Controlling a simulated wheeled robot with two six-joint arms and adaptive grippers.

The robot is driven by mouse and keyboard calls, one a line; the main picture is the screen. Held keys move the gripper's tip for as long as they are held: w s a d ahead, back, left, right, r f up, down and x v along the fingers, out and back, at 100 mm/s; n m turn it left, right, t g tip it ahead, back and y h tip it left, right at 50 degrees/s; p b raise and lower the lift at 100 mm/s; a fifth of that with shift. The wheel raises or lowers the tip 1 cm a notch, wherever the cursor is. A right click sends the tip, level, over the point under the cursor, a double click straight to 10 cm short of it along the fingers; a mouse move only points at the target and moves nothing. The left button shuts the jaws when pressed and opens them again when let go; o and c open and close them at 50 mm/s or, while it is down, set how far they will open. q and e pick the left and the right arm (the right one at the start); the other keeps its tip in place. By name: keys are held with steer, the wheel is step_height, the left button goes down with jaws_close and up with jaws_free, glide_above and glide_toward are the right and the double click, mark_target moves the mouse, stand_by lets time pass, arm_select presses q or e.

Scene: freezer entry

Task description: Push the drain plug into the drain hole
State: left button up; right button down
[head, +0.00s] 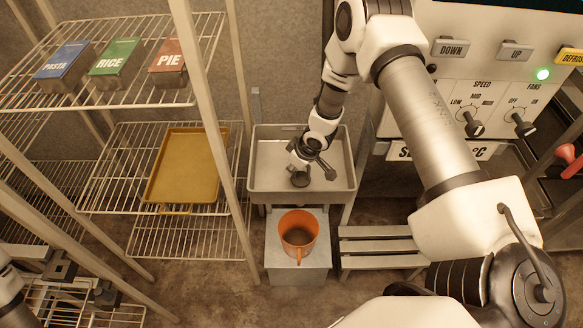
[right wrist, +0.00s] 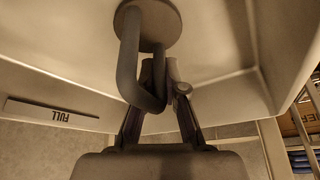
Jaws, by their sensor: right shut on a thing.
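The drain plug is a dark grey disc with a bent loop handle. In the head view the plug (head: 300,180) is low in the grey sink (head: 349,187), under my right gripper (head: 308,164). In the right wrist view the plug's disc (right wrist: 147,22) lies at or close to the pale sink floor, with its handle (right wrist: 129,70) reaching toward me. My right gripper (right wrist: 160,90) has its fingers shut on the handle. No drain hole shows, and I cannot tell whether the disc is seated. My left gripper (head: 82,280) is open and empty at the lower left.
An orange bucket (head: 299,234) stands on a grey block below the sink. A wire rack on the left holds labelled boxes (head: 114,58) and a yellow tray (head: 186,166). A slatted bench (head: 380,246) and a control panel (head: 490,90) are to the right.

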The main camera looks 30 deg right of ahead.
steer(key=c, duration=1.2)
jaws_free()
steer(key=v, duration=0.7)
steer(key=shift+s+r, duration=0.1)
steer(key=shift+r, duration=0.15)
